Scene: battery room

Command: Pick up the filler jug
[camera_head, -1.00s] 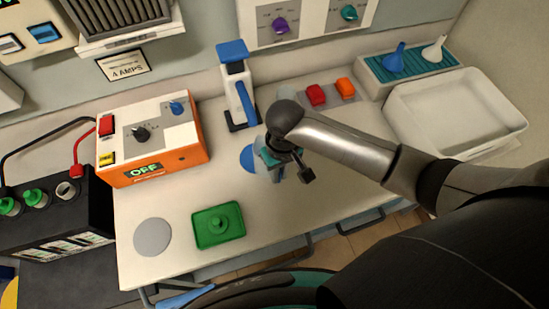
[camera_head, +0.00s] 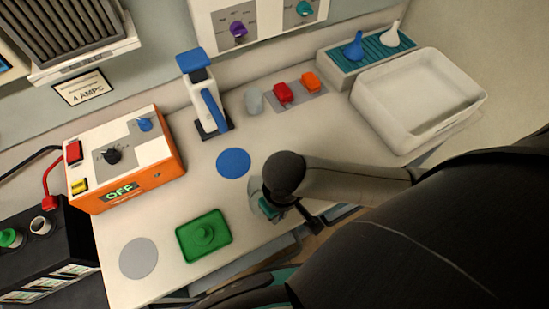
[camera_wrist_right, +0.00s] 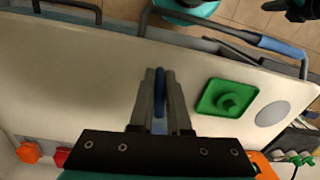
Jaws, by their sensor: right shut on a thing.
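My right gripper (camera_head: 268,207) is low near the table's front edge, right of the green tray, with my wrist hiding much of it. In the right wrist view its grey fingers (camera_wrist_right: 160,105) are closed around a narrow blue piece (camera_wrist_right: 160,92), which looks like a handle. The rest of the held thing is hidden, so I cannot tell its full shape. A bare blue disc (camera_head: 233,163) lies on the table behind the gripper. A tall white thing with a blue top and blue handle (camera_head: 205,95) stands upright farther back. My left gripper is not recognisable.
A green tray (camera_head: 188,251) and a grey disc (camera_head: 139,258) lie to the left. An orange-sided box (camera_head: 160,178) stands behind them. A white bin (camera_head: 385,117), a red block (camera_head: 283,93) and an orange block (camera_head: 311,81) are at the back right.

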